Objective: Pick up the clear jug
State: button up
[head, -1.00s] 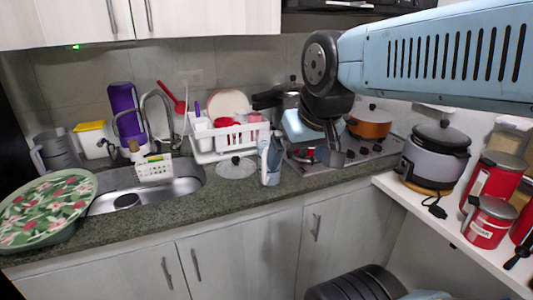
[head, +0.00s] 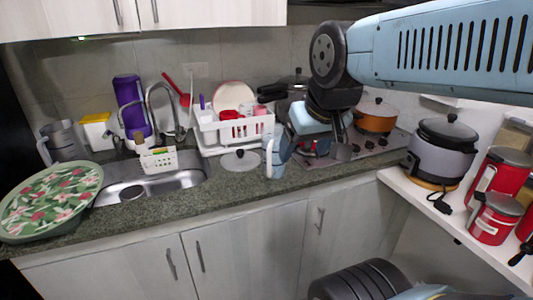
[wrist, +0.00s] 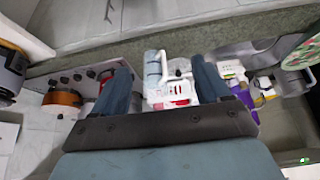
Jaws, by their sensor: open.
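The clear jug (head: 275,158) stands upright on the dark counter near its front edge, in front of the dish rack, with its handle to the left. In the wrist view the jug (wrist: 153,70) shows between and beyond my two fingers, with its pale handle to the right. My gripper (head: 315,147) is open and empty, above the counter just right of the jug in the head view. One finger partly overlaps the jug there. Whether a finger touches it I cannot tell.
A white dish rack (head: 232,132) stands behind the jug, with a glass lid (head: 240,160) before it. The stove with an orange pot (head: 375,116) is to the right. The sink (head: 150,187) and a floral tray (head: 50,200) are to the left. A grey pitcher (head: 62,143) stands far left.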

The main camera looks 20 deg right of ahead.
aim_at(273, 168)
jog(key=z, duration=0.9)
jog(key=k, duration=1.2)
jog(key=u, duration=0.95)
jog(key=i, duration=1)
jog(key=z, duration=0.05)
